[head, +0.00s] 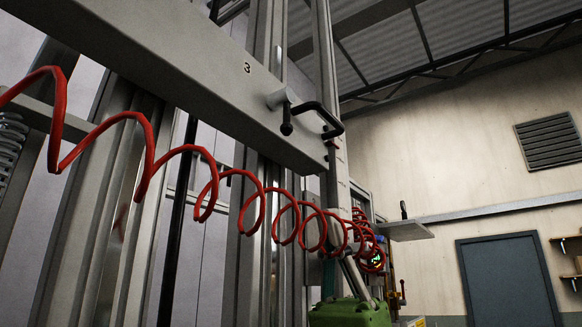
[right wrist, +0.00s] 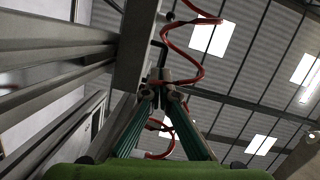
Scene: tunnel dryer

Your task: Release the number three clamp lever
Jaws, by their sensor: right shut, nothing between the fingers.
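A grey beam (head: 190,72) carries the number 3 (head: 247,68). Near its right end is a grey boss (head: 278,98) with a short black lever (head: 286,128) that ends in a ball and hangs down. A bent black handle (head: 322,112) sits just right of it. In the right wrist view the ball knob (right wrist: 170,16) and black handle (right wrist: 158,46) show beyond the fingertips. My right gripper (head: 347,258), green-bodied, is below the beam, apart from the lever. Its fingers (right wrist: 166,84) are shut and empty. My left gripper is out of view.
Upright metal posts (head: 110,200) stand at left. A dark door (head: 508,280) is far right.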

